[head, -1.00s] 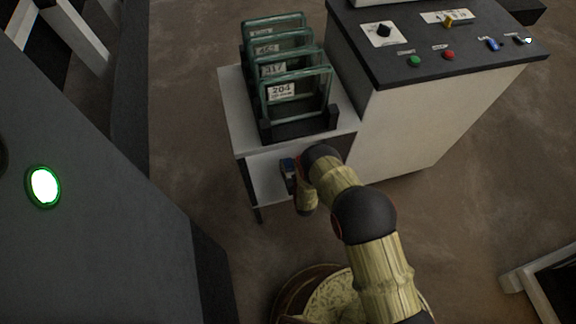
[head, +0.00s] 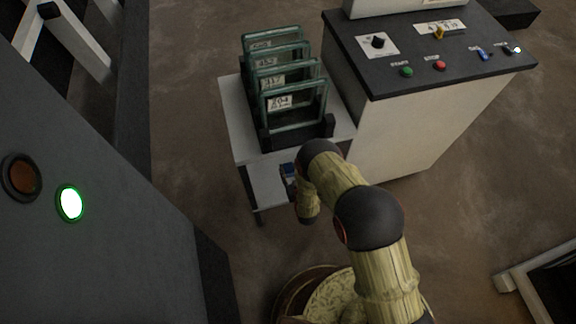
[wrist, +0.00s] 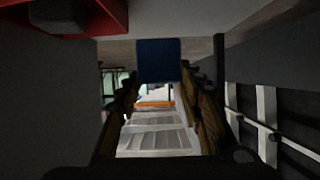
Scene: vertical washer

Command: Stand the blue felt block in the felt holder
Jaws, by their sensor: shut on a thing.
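The blue felt block (wrist: 158,60) is held between the fingertips of my gripper (wrist: 158,88) in the wrist view, at the far end of the fingers. In the head view a small bit of blue (head: 288,168) shows at my gripper (head: 290,182), which is low at the front of the white table, below its top edge. My arm hides part of the gripper. I cannot pick out the felt holder for certain in either view. A red-edged thing (wrist: 115,22) with a dark grey inner part is at the upper left of the wrist view.
Several green-framed plates with number labels (head: 292,103) stand in a black rack on the white table (head: 236,122). A control cabinet (head: 400,130) stands to its right. A dark machine panel (head: 120,260) with a lit green button (head: 71,203) is at the left. Bare floor lies between.

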